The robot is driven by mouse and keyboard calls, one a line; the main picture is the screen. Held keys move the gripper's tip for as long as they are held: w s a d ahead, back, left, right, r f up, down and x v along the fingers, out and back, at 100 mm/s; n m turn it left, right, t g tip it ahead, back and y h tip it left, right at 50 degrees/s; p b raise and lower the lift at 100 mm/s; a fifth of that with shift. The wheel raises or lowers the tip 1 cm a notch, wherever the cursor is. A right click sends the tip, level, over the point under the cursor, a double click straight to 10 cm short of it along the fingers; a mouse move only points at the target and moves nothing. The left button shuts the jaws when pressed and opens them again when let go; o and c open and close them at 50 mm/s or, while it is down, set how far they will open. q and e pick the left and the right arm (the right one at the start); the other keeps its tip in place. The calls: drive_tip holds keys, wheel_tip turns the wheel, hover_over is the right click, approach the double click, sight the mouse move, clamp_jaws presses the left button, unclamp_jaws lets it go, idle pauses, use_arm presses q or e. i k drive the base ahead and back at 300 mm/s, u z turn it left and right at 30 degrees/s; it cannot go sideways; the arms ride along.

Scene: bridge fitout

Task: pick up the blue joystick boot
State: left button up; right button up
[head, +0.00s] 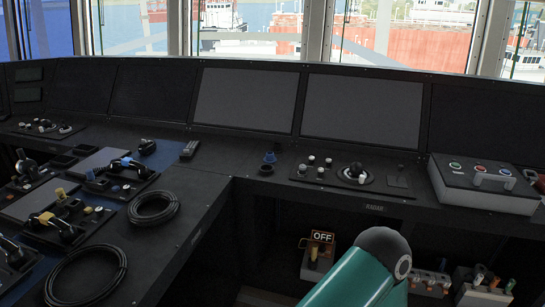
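A small blue joystick boot (269,157) stands on the dark console top in the middle of the head view, near the inner corner of the desk. It looks like a short flared cone. A dark, low round piece (265,169) is just in front of it, and I cannot tell whether the two touch. Neither of my grippers shows in this view, so their state is hidden.
A grey button box (483,182) stands further right. A handset (189,149) lies left of the boot, and a black cable coil (154,207) lies on the left desk. Large screens rise behind.

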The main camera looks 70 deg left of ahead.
sight(270, 158)
drive_tip(key=z, duration=0.15)
drive_tip(key=i, duration=2.4)
drive_tip(key=u, duration=2.05)
drive_tip(key=i, duration=0.2)
drive_tip(key=u, duration=1.95)
drive_tip(key=k, duration=0.6)
drive_tip(key=u, duration=0.25)
drive_tip(key=i, duration=0.9)
drive_tip(key=u, duration=0.3)
